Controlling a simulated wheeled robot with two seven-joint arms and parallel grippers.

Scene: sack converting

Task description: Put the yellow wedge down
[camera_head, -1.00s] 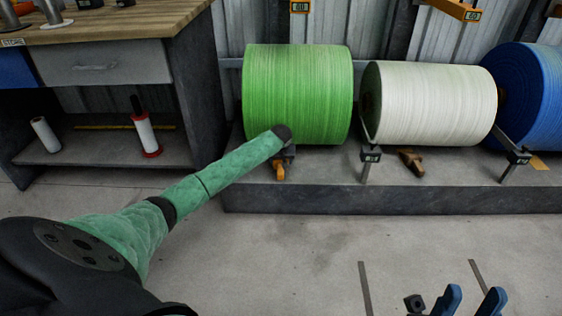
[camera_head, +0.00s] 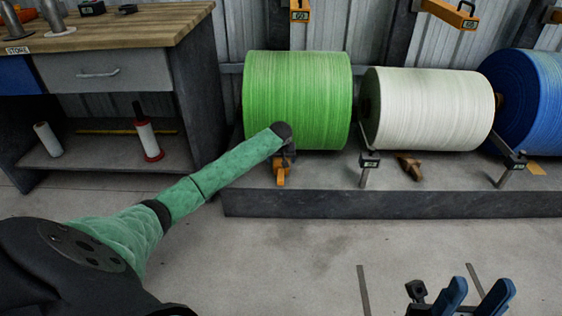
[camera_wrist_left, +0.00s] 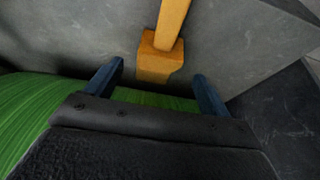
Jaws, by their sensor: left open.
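The yellow wedge (camera_head: 281,172) is an orange-yellow block with a long bar-like part. It sits on the grey platform at the front of the green roll (camera_head: 298,100). The left wrist view shows the wedge (camera_wrist_left: 156,62) just beyond and between my two blue fingertips. My left gripper (camera_wrist_left: 159,72) is open, with a gap visible on both sides of the wedge. In the head view my left gripper (camera_head: 285,156) is mostly hidden under its dark wrist. My right gripper (camera_head: 482,284) is at the bottom right, its blue fingers apart and empty, over the floor.
The grey platform (camera_head: 330,202) also bears a white roll (camera_head: 428,108) and a blue roll (camera_head: 535,100). A brown wedge (camera_head: 410,167) lies before the white roll, between labelled metal stops. A workbench (camera_head: 130,35) stands left. The floor in front is clear.

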